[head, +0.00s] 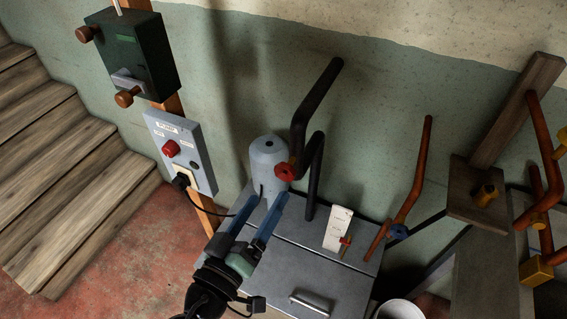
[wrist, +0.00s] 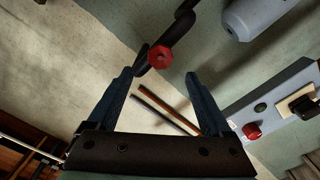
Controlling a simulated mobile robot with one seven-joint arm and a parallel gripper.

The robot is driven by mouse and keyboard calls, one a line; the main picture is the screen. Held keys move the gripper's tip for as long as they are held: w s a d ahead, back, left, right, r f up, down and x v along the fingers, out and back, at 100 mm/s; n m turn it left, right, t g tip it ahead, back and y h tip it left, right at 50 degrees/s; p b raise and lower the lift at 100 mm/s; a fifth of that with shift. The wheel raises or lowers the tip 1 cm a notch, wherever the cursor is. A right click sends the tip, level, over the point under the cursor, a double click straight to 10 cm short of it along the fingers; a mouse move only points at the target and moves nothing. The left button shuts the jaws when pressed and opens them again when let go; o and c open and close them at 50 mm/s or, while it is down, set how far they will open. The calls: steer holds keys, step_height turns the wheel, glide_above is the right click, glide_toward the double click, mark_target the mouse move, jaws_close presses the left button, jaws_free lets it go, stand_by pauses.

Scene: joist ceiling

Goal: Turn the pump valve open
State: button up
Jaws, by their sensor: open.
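The pump valve is a small red handwheel (head: 284,172) on a black pipe (head: 313,110) beside the grey domed pump (head: 268,158). My gripper (head: 266,200) is open and empty, its two blue fingers reaching up toward the pump and the wheel. In the wrist view the red wheel (wrist: 160,57) appears just past the fingertips, roughly centred between them. The fingers of my gripper (wrist: 158,74) stand wide apart there, with no visible contact with the wheel. The gap in depth between fingertips and wheel is hard to tell.
A grey control box (head: 181,150) with a red button and black plug is left of the pump. A grey cabinet (head: 318,268) stands below, with a white card (head: 338,229) on top. A blue handwheel (head: 399,231) and orange pipes are right. Wooden stairs (head: 85,185) are left.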

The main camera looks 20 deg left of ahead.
mark_target(283, 174)
steer(key=w+p, duration=0.1)
steer(key=w, duration=0.8)
steer(key=shift+d+p, duration=0.15)
steer(key=shift+p, duration=0.15)
jaws_close()
